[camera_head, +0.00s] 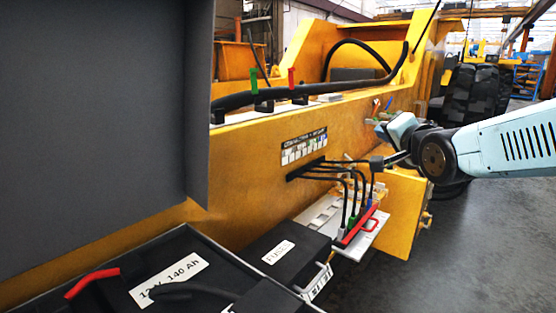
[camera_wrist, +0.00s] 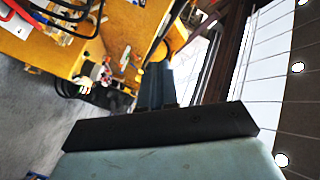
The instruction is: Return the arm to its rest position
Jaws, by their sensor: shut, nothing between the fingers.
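My arm (camera_head: 505,148) reaches in from the right in the head view, pale blue with a dark round joint. It ends beside the yellow machine, in front of the cable panel. In the wrist view my gripper (camera_wrist: 157,72) shows as dark fingers close together on a black crossbar, above a pale blue housing. The gripper is shut and nothing shows between the fingers. In the head view the fingertips are hard to make out among the dark parts near the cables, and I cannot tell whether they touch anything.
The yellow machine body (camera_head: 250,140) fills the middle. Black cables (camera_head: 345,180) run to a shelf with a red handle (camera_head: 357,228). A fuse box (camera_head: 285,250) and a battery (camera_head: 170,280) stand in front. A grey panel (camera_head: 95,100) blocks the left. Floor at right is clear.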

